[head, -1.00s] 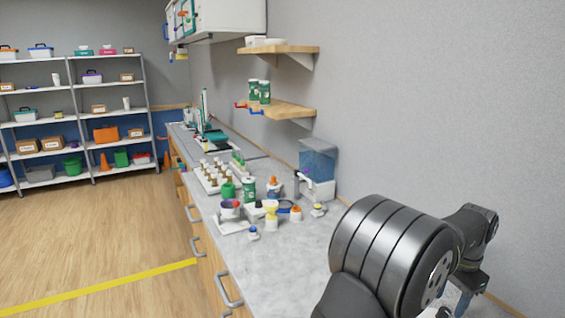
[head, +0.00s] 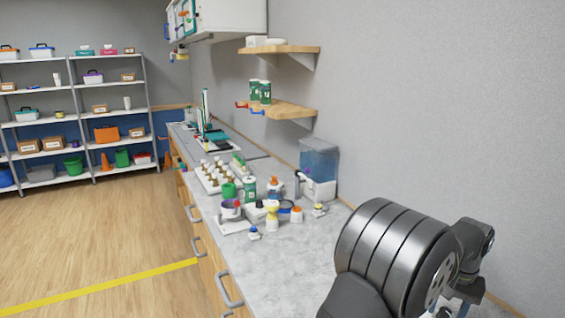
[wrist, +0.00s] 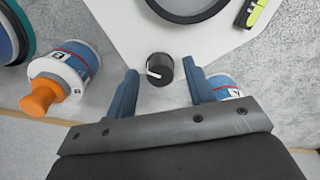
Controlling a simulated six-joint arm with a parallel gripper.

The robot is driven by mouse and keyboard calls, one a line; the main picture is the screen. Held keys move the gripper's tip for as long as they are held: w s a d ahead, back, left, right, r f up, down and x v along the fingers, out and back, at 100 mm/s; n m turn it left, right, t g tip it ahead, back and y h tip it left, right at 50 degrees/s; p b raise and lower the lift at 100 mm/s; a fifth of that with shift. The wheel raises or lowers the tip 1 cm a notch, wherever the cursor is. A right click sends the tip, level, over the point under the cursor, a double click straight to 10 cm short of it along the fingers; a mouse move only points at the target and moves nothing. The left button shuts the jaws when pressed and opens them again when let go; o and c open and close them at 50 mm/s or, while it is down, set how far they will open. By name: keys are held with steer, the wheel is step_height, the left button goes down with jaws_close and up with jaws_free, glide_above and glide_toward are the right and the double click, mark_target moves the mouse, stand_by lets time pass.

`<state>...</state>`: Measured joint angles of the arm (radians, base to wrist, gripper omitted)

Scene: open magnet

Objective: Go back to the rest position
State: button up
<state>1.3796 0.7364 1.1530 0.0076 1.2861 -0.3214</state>
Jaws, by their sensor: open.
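In the wrist view my gripper (wrist: 165,85) is open, its two blue fingers apart. A small black knob (wrist: 160,69) with a white pointer shows between the fingertips, on a white plate (wrist: 130,35). I cannot tell its distance from the fingers, and nothing is held. In the head view my arm fills the lower right; the gripper is mostly hidden behind it.
A blue-and-white container with an orange top (wrist: 62,78) lies left of the fingers. Another blue container (wrist: 222,86) is partly behind the right finger. The grey counter (head: 290,265) holds bottles and a water tank (head: 318,160). Wall shelves (head: 285,112) are above.

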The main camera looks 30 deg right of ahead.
steer(key=n, duration=0.5)
steer(key=shift+n, duration=2.1)
steer(key=m, duration=0.4)
steer(key=shift+m, duration=0.4)
steer(key=m, duration=0.5)
